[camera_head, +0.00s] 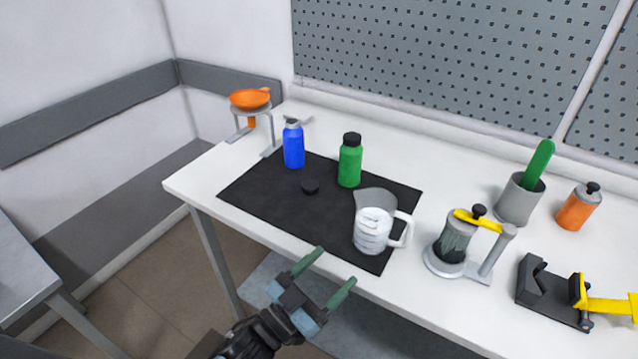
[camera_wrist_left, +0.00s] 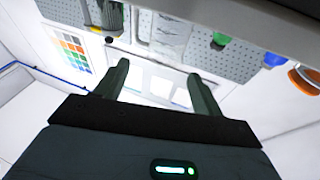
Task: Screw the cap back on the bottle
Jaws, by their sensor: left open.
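A blue bottle (camera_head: 294,150) with a grey top stands upright behind the cap. A green bottle (camera_head: 350,165) with a dark top stands upright to the right of the cap. My left gripper (camera_head: 338,265) is open and empty, in front of the table's front edge and nearer to me than the cap. Its two fingers are spread apart in the left wrist view (camera_wrist_left: 158,70). That view shows green and blue shapes at the upper right, too cropped to identify surely. My right gripper is not in view.
A measuring jug (camera_head: 372,228) stands at the mat's right front. An orange funnel (camera_head: 250,98) sits on a stand at the far left. To the right are a press-like device (camera_head: 453,243), a grey cup (camera_head: 519,199), an orange bottle (camera_head: 578,207) and a black holder (camera_head: 545,291). The mat's left front is clear.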

